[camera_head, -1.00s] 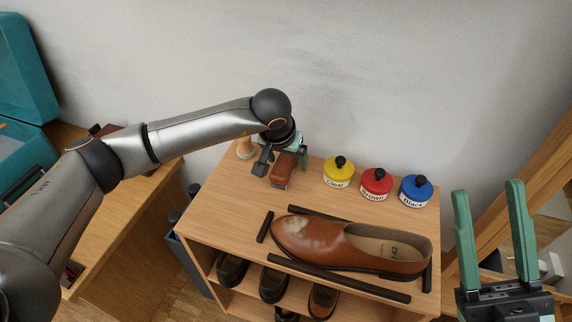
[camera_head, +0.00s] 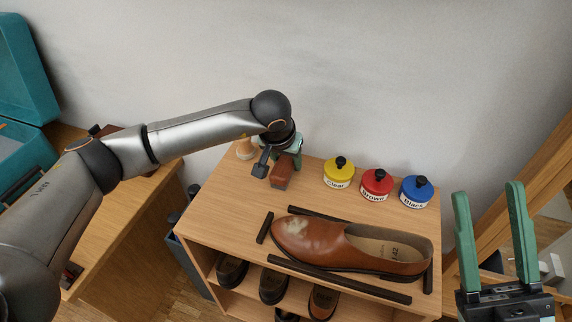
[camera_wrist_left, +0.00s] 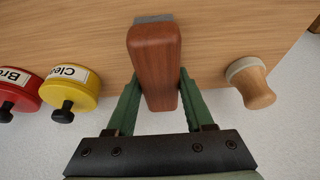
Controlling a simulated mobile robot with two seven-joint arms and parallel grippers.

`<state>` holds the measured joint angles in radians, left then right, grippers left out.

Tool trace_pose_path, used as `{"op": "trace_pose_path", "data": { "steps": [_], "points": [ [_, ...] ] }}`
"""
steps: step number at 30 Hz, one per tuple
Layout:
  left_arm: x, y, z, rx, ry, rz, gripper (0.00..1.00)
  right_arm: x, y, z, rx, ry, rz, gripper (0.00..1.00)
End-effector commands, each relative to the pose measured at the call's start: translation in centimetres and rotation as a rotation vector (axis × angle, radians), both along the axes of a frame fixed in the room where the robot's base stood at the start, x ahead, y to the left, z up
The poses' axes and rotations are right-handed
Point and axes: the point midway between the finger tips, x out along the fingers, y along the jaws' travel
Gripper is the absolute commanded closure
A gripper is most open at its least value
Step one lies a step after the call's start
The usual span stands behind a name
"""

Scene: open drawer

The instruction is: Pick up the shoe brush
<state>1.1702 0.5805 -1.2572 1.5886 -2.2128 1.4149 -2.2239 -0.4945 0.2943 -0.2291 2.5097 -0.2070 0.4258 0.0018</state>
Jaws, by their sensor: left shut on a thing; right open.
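The shoe brush (camera_head: 281,172) has a reddish-brown wooden back and stands at the back left of the wooden shelf top. In the left wrist view the brush (camera_wrist_left: 154,60) lies between the two green fingers, with a strip of grey bristles at its far end. My left gripper (camera_wrist_left: 157,97) is shut on the brush, one finger against each side. In the head view my left gripper (camera_head: 284,152) partly covers the brush. I cannot tell whether the brush touches the shelf top. My right gripper (camera_head: 490,200) is open and empty at the lower right.
Yellow (camera_head: 338,173), red (camera_head: 376,185) and blue (camera_head: 415,192) polish jars stand right of the brush. A brown shoe (camera_head: 350,246) lies in front, between black strips. A wooden-handled object (camera_wrist_left: 251,82) stands close beside the brush. Wall (camera_head: 400,70) rises behind the shelf top (camera_head: 225,215).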

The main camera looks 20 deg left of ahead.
Motion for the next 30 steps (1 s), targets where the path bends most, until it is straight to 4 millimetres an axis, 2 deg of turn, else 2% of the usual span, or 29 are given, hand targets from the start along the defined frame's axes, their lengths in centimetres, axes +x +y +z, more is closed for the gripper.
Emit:
{"op": "trace_pose_path", "data": {
  "steps": [1,8,17,23,28,30],
  "points": [
    [0.0,0.0,0.0,0.000,0.000,0.000,0.76,0.0,0.0,0.0,0.000,0.000,0.000,0.50],
    [0.0,0.0,0.0,0.000,0.001,0.000,1.00,0.0,0.0,0.0,-0.001,0.000,-0.001,0.50],
    [0.0,0.0,0.1,0.000,0.000,0.000,1.00,0.0,0.0,0.0,-0.001,0.000,-0.001,0.50],
    [0.0,0.0,0.8,0.000,0.001,-0.001,1.00,0.0,0.0,0.9,-0.001,0.000,-0.001,0.50],
    [0.1,0.0,3.9,0.000,-0.005,0.000,1.00,0.0,0.0,1.6,-0.009,-0.005,-0.005,0.50],
    [-0.8,-0.7,5.3,-0.001,-0.004,-0.007,1.00,-0.1,0.0,2.1,-0.015,-0.010,-0.008,0.50]
  ]
}}
